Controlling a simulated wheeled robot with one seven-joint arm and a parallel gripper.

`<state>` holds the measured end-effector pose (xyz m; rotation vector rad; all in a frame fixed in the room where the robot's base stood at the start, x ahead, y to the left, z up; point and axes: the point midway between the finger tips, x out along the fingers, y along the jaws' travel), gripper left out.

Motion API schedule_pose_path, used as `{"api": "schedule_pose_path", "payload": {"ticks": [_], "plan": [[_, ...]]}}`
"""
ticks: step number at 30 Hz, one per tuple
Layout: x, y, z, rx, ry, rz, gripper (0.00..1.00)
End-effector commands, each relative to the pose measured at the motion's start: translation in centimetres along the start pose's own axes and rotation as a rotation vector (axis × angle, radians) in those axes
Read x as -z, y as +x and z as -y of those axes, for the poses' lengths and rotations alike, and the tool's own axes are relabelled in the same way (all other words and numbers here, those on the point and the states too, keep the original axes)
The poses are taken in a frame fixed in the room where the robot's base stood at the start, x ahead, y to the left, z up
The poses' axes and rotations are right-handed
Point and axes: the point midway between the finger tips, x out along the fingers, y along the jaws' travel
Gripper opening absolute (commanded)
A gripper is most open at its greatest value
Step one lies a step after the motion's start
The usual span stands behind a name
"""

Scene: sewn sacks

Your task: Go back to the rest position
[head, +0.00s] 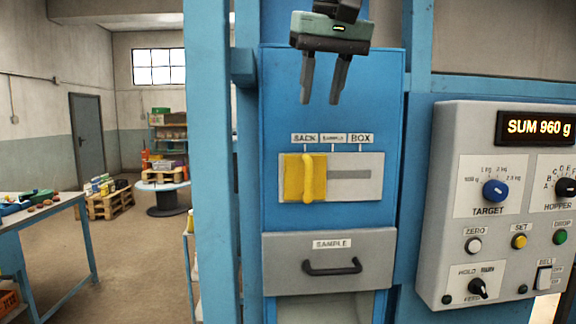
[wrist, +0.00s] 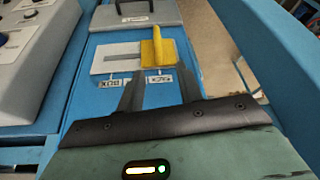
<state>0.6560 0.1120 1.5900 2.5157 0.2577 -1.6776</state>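My gripper (head: 319,99) hangs in front of the blue cabinet (head: 385,90), above the slide plate. Its two fingers point down, apart, with nothing between them. The wrist view also shows the gripper (wrist: 160,72) with empty space between its fingers. The yellow slide handle (head: 308,178) stands at the left, SACK end of its slot in the head view. It shows in the wrist view (wrist: 158,50) beyond the fingertips, apart from them.
Below is a grey SAMPLE drawer (head: 330,247) with a black handle. A grey control panel (head: 455,130) at right has knobs, buttons and a display (head: 537,127) reading SUM 960 g. Blue posts (head: 210,120) stand beside the cabinet. A workbench (head: 40,215) is at left, with open floor beyond.

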Motion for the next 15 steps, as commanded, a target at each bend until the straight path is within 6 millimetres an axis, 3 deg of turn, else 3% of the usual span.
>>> {"api": "schedule_pose_path", "payload": {"ticks": [5,8,15], "plan": [[-2.5,4.1,1.3,0.024,-0.063,0.045,0.36],[-5.7,8.2,2.6,0.052,-0.128,0.089,0.36],[-16.4,18.0,4.8,0.117,-0.275,0.194,0.36]]}}
